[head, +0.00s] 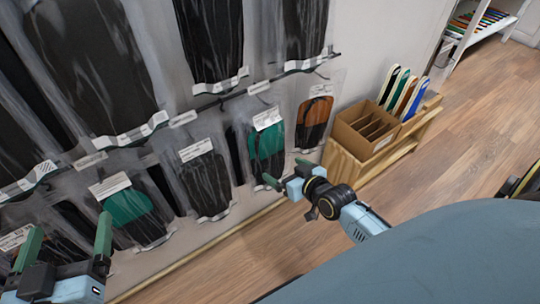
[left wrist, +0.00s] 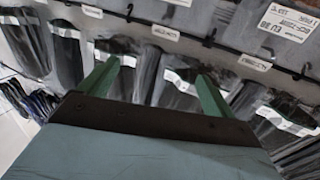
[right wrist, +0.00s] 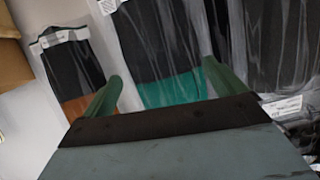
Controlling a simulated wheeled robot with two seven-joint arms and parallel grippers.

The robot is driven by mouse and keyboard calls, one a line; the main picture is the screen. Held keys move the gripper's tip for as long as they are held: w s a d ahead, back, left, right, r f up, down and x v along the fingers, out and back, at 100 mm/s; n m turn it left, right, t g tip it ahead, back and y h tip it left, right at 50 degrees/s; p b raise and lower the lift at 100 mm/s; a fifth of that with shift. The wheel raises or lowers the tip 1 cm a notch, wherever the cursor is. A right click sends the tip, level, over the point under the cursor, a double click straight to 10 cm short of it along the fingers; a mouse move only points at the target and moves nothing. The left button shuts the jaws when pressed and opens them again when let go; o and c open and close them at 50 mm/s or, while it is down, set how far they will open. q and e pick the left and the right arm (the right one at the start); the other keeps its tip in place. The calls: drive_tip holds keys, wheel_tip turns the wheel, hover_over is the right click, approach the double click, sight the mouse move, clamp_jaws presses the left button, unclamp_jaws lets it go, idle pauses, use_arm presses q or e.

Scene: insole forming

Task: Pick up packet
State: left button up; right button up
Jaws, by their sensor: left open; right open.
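Clear packets of insoles hang in rows on the wall. In the head view a teal-and-black packet (head: 265,148) hangs left of an orange-and-black packet (head: 313,122). A black packet (head: 205,180) and another teal-and-black packet (head: 130,208) hang further left. My right gripper (head: 286,173) is open and empty, by the lower end of the first teal packet. The right wrist view shows that teal packet (right wrist: 172,88) between and beyond the fingers. My left gripper (head: 67,240) is open at lower left; its wrist view shows black packets (left wrist: 145,75) beyond the fingers. Contact cannot be told.
Dark hanging rails (head: 265,84) with white labels run along the wall. A white shelf (head: 490,28) stands at the back. The wooden floor (head: 450,150) is open.

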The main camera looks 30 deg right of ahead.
sight(273, 163)
drive_tip(key=b+x, duration=0.2)
drive_tip(key=x, duration=0.1)
drive_tip(key=shift+w+a+f+b, duration=0.1)
drive_tip(key=shift+w+f+b, duration=0.05)
drive_tip(key=shift+f+b, duration=0.15)
drive_tip(key=shift+w+a+f+b, duration=0.1)
drive_tip(key=shift+w+f+b, duration=0.1)
drive_tip(key=shift+w+b, duration=0.25)
use_arm(q)
wheel_tip(273, 163, up, 10)
drive_tip(key=s+t+h, duration=0.2)
drive_tip(key=t, duration=0.5)
drive_tip(key=shift+s+d+f+t+h, duration=0.25)
drive_tip(key=shift+d+t+h, duration=0.05)
drive_tip(key=shift+d, duration=0.1)
use_arm(e)
drive_tip(key=shift+w, duration=0.25)
drive_tip(key=c, duration=1.1)
drive_tip(key=shift+r, duration=0.1)
